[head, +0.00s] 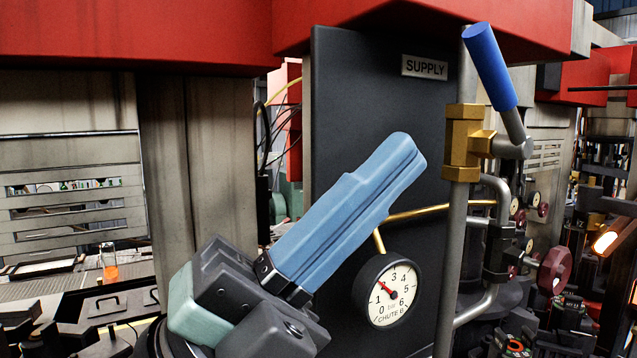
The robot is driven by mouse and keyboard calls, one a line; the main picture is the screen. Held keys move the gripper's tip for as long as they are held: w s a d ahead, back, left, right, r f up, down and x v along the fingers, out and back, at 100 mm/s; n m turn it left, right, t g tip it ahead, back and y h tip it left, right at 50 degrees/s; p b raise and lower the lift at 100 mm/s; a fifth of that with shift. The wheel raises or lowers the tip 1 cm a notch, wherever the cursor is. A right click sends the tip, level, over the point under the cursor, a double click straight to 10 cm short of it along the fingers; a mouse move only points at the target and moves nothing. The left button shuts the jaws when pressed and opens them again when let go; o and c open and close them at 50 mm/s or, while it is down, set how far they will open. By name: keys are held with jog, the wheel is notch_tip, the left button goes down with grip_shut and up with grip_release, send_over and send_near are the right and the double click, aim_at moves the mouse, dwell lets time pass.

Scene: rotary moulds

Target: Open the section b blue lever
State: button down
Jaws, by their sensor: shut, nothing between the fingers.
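The blue lever (491,66) has a blue grip on a bent grey arm. It joins a brass valve body (463,141) on a vertical grey pipe (453,240). The grip points up and slightly left, tilted from upright. My gripper (409,148), with long light-blue fingers, points up and right in front of the dark panel. Its fingers are shut together and empty. The tips appear left of the valve and below the grip, apart from the lever in the picture.
A dark panel (350,120) with a "SUPPLY" label (424,67) stands behind my gripper. Red beams (130,35) cross the top. A thin brass pipe (425,211) runs toward the vertical pipe. Red handwheels (554,271) and pipework crowd the right.

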aim_at(481, 73)
jog(key=p+x, duration=0.3)
jog(key=x, duration=0.3)
jog(key=shift+f, duration=0.1)
